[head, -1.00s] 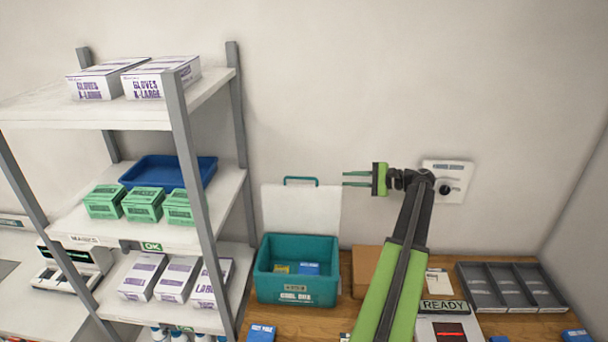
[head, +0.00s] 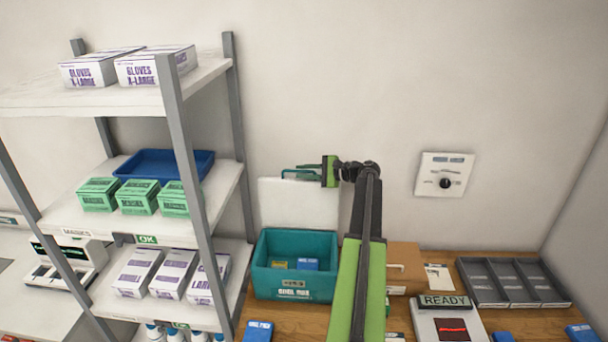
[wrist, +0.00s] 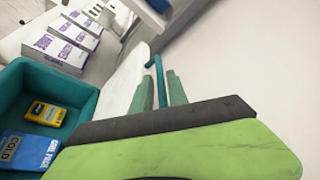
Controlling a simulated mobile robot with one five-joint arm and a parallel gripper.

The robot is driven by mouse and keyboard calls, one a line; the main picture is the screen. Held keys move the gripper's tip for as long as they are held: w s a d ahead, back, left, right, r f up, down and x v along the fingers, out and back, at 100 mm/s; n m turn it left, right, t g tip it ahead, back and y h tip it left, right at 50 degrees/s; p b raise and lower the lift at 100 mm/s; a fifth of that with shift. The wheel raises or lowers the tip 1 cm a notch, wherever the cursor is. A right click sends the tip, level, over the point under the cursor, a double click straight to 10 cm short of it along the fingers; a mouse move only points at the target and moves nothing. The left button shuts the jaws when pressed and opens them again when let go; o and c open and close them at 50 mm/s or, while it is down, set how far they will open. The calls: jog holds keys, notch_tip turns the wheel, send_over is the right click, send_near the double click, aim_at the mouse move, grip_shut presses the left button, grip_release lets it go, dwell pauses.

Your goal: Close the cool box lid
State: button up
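The teal cool box (head: 293,284) stands on the wooden counter, with its white lid (head: 298,205) raised upright against the wall side. The lid's teal handle (head: 287,175) is at its top edge. My gripper (head: 297,171) reaches in from the right at the handle, its fingers pointing left. In the wrist view the handle (wrist: 156,72) runs between the two green fingers of my gripper (wrist: 161,84), which stand apart. Whether they touch it I cannot tell. Inside the box lie a yellow pack (wrist: 45,113) and a blue cold pack (wrist: 28,150).
A shelf rack (head: 178,120) with glove and mask boxes stands close on the left. A cardboard box (head: 403,258), a READY device (head: 445,318) and a grey divided tray (head: 510,280) are on the counter at right. A wall dial (head: 444,175) is behind.

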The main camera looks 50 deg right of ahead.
jog(key=shift+c, duration=0.2)
grip_shut()
jog(key=shift+s+a, duration=0.1)
jog(key=shift+s, duration=0.05)
dwell(1.1)
